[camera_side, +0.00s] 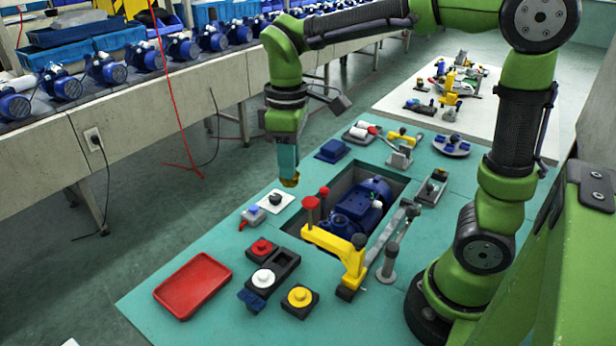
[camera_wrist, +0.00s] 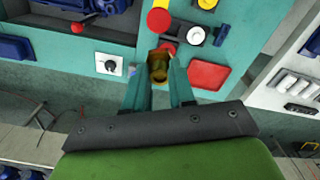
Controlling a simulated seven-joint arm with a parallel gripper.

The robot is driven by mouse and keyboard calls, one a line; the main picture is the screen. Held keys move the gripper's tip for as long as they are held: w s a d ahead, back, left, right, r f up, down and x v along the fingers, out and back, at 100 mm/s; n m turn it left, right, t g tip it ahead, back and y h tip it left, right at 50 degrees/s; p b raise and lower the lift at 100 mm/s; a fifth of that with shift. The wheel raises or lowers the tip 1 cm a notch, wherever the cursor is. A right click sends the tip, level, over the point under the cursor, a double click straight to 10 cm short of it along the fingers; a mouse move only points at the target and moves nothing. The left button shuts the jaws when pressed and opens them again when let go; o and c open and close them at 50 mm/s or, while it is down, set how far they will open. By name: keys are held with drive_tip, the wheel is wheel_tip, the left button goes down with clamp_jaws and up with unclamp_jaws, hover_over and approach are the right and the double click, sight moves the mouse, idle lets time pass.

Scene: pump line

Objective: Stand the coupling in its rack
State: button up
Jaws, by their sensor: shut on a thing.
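The coupling (camera_side: 290,181) is a small brass-coloured piece at the tip of my gripper (camera_side: 288,171). In the wrist view the coupling (camera_wrist: 158,66) sits between the two teal fingers of my gripper (camera_wrist: 160,74), which are shut on it. It is held in the air above the teal table, near the white square plate with a black knob (camera_side: 275,200). A black holder with an empty-looking recess (camera_side: 287,260) stands at the front of the table. I cannot tell for sure whether it is the rack.
A blue pump (camera_side: 358,205) lies in a sunken bay, with a yellow clamp arm (camera_side: 332,243) and red-topped posts (camera_side: 311,203) beside it. Red, white and yellow round pieces stand in front. A red tray (camera_side: 193,286) lies at front left, with bare table around it.

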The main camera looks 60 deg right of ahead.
drive_tip(key=shift+n, duration=0.6)
drive_tip(key=shift+w+a+f, duration=0.1)
drive_tip(key=shift+a+f, duration=0.45)
drive_tip(key=shift+f, duration=2.35)
drive_tip(key=shift+s+a+f, duration=0.1)
drive_tip(key=shift+a+f, duration=0.45)
drive_tip(key=shift+f, duration=2.4)
drive_tip(key=shift+w+a+f, duration=0.1)
drive_tip(key=shift+a+f, duration=0.45)
drive_tip(key=shift+f, duration=2.35)
drive_tip(key=shift+f, duration=0.65)
drive_tip(key=o, duration=1)
drive_tip(key=shift+r, duration=3.05)
